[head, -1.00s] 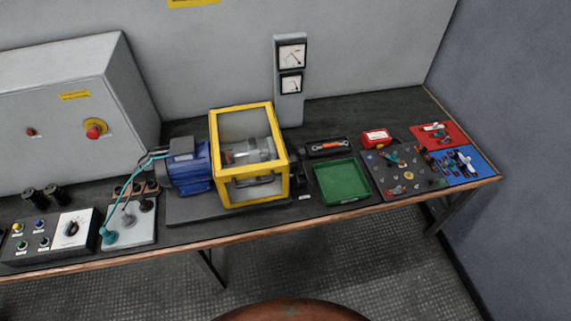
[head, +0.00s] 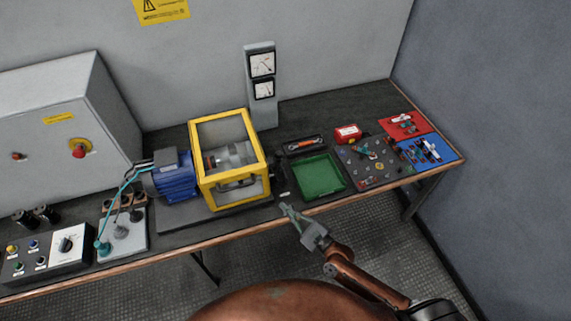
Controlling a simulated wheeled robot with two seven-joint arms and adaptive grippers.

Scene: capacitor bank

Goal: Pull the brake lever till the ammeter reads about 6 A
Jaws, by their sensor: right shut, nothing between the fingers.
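My right gripper (head: 288,208) is shut and empty. Its tips are at the bench's front edge, just below a small white label (head: 285,194) and right of the yellow guard frame (head: 264,178). A dark part (head: 276,168) sits at the guard's right side; I cannot tell whether it is the brake lever. The grey meter post (head: 264,112) behind carries two white dials, an upper one (head: 262,64) and a lower one (head: 264,89). Their scales are too small to read, and I cannot tell which is the ammeter. My left gripper is out of view.
A blue motor (head: 173,177) stands left of the guard. Right of it are a green tray (head: 318,176), a tray with a red-handled tool (head: 306,144), a red box (head: 347,133) and a dark board of small parts (head: 374,162). A grey cabinet (head: 50,130) stands left.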

